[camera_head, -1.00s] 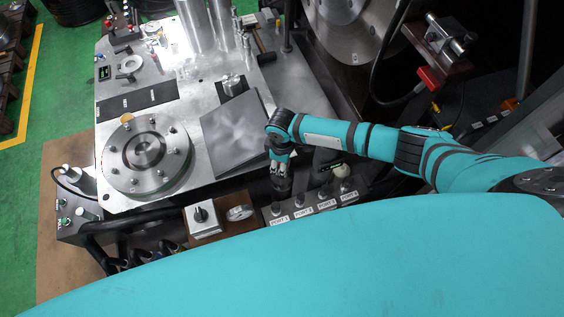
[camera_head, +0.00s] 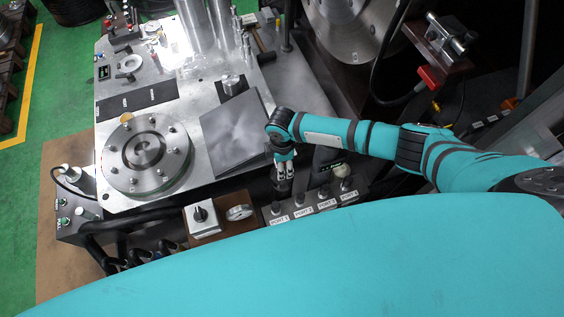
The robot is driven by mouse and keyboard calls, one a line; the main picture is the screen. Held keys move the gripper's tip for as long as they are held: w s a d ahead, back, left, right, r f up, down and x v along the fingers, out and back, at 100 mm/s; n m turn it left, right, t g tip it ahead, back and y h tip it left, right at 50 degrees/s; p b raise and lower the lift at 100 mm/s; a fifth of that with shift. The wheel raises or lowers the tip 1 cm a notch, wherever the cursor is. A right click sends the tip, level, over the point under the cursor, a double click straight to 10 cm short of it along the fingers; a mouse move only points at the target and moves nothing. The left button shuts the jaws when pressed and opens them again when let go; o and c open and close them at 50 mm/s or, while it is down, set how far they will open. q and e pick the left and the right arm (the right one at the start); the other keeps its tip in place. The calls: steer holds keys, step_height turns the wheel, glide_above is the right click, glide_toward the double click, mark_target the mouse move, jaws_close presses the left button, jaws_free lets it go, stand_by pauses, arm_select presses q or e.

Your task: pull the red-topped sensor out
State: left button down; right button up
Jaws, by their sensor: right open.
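A port block (camera_head: 318,203) with labels reading PORT 1 to PORT 4 lies at the lower middle, with dark fittings standing along it. I cannot make out a red top on any of them; the gripper hides part of the block's left end. My right gripper (camera_head: 284,186) points down just behind the port 1 and port 2 fittings. It is open, and I see nothing held in it. Its fingertips are small and dark against the block. My left gripper is not in view.
A pale round knob (camera_head: 341,170) stands near port 4. A tilted grey plate (camera_head: 236,132) lies behind. My teal body covers the foreground.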

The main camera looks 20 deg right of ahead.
step_height(320, 180, up, 12)
stand_by(0.6)
